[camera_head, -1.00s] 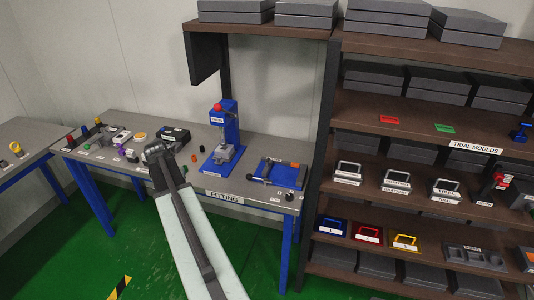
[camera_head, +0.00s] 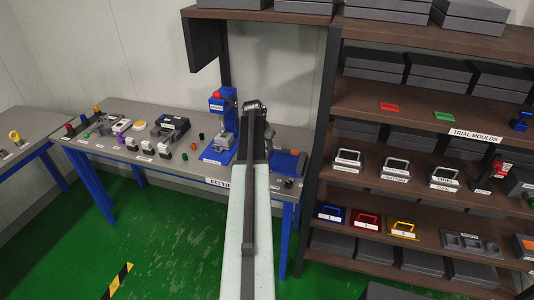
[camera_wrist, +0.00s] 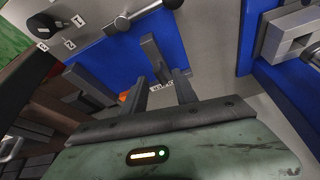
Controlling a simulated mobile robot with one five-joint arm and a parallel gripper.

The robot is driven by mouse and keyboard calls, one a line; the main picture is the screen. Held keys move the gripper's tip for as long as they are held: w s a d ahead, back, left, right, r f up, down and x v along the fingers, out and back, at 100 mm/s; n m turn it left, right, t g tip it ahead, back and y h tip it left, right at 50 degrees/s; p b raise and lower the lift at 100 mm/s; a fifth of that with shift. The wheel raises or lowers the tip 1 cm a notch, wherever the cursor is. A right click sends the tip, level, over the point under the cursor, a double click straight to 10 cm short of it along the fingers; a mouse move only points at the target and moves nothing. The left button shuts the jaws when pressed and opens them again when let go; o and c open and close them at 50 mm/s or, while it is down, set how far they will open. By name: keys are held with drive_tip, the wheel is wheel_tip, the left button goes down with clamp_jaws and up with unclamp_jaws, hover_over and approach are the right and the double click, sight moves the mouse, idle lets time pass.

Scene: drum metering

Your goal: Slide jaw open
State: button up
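The jaw fixture is a blue board (camera_head: 286,166) at the right end of the bench, with an orange block (camera_head: 291,153). My arm hides much of it in the head view. In the wrist view its blue base (camera_wrist: 108,58) carries upright grey jaw-like blocks (camera_wrist: 155,57), and a metal bar handle (camera_wrist: 136,16) lies at its top edge. I cannot tell which block slides. My gripper (camera_head: 254,104) is above the fixture. In the wrist view its two dark fingers (camera_wrist: 160,80) stand apart with a small label visible between them. Contact with the jaw cannot be told.
A blue press (camera_head: 218,128) with a red top stands close left of my arm. The bench (camera_head: 180,175) holds several small items further left. A dark knob (camera_wrist: 42,27) sits near numbered labels. A brown shelf rack (camera_head: 400,150) rises just to the right.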

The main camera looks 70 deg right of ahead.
sight(267, 149)
drive_tip(key=b+x, duration=0.2)
drive_tip(key=x, duration=0.1)
drive_tip(key=shift+f, duration=0.3)
drive_tip(key=shift+r, duration=0.1)
clamp_jaws()
idle(1.0)
